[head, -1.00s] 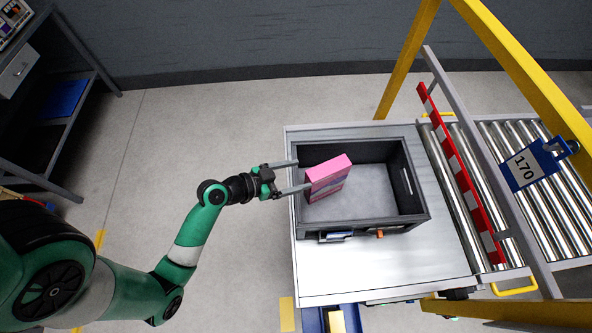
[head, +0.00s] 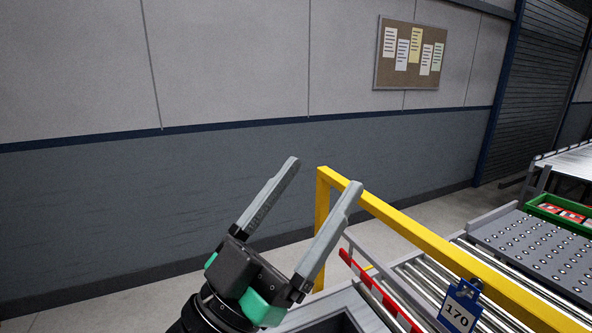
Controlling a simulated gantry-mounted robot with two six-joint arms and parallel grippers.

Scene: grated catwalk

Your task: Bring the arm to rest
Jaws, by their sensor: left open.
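My left gripper (head: 318,178) is raised close to the camera at the bottom middle of the head view. Its two grey fingers are spread wide and point up and to the right, with nothing between them. Only the wrist end of my left arm shows below it. The dark rim of the grey bin (head: 345,322) just shows at the bottom edge. The inside of the bin and the pink box are out of view. My right gripper is not in view.
A yellow frame (head: 420,233) stands right of the gripper, beside a roller conveyor (head: 425,285) with a red-and-white bar (head: 368,285). A blue tag marked 170 (head: 459,308) hangs there. A green crate (head: 562,212) is at far right. The grey wall (head: 150,215) lies behind, with a notice board (head: 408,55).

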